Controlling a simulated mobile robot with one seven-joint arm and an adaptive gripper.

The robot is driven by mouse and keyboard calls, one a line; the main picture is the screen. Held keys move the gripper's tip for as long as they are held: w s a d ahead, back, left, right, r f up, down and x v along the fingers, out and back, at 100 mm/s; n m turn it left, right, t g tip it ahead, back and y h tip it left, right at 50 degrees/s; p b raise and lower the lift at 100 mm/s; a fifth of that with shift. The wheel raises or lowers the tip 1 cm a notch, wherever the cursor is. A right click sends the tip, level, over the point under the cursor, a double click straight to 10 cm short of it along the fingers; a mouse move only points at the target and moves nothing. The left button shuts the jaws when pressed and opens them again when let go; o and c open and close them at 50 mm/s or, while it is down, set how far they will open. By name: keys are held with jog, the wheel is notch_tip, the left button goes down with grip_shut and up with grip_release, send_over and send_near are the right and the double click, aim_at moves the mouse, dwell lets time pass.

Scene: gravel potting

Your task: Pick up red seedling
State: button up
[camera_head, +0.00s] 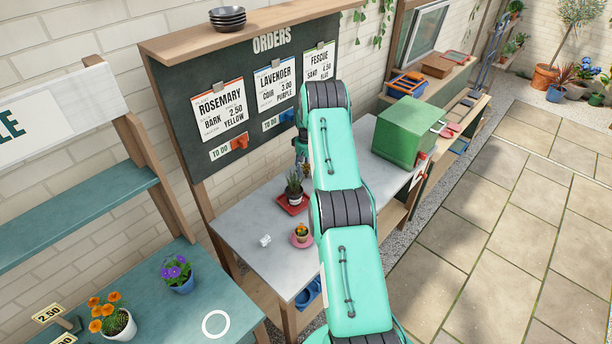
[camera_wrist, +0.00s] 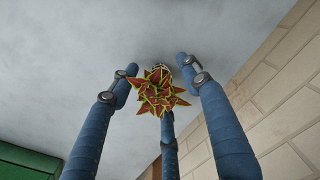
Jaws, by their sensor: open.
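The red seedling (camera_wrist: 158,95) has pointed dark red leaves edged in yellow-green. In the wrist view it stands over the grey bench top, in the middle between the blue fingers of my gripper (camera_wrist: 158,82). The fingers are spread around it, and I see no clear contact. My gripper is open. The leaves hide most of whatever holds the seedling below. In the head view my teal arm reaches over the potting bench (camera_head: 240,232), and I cannot make out the red seedling there.
A green box (camera_head: 405,133) stands on the bench right of my arm. A spiky plant (camera_head: 294,188) on a red saucer and a small pot on a pink saucer (camera_head: 301,242) stand left of it. The orders board (camera_head: 265,100) rises behind the bench.

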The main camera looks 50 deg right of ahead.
jog(key=c, duration=1.1)
jog(key=shift+r, duration=0.1)
jog(key=shift+r, duration=1.75)
jog(key=s, duration=1.8)
jog(key=shift+f, duration=0.1)
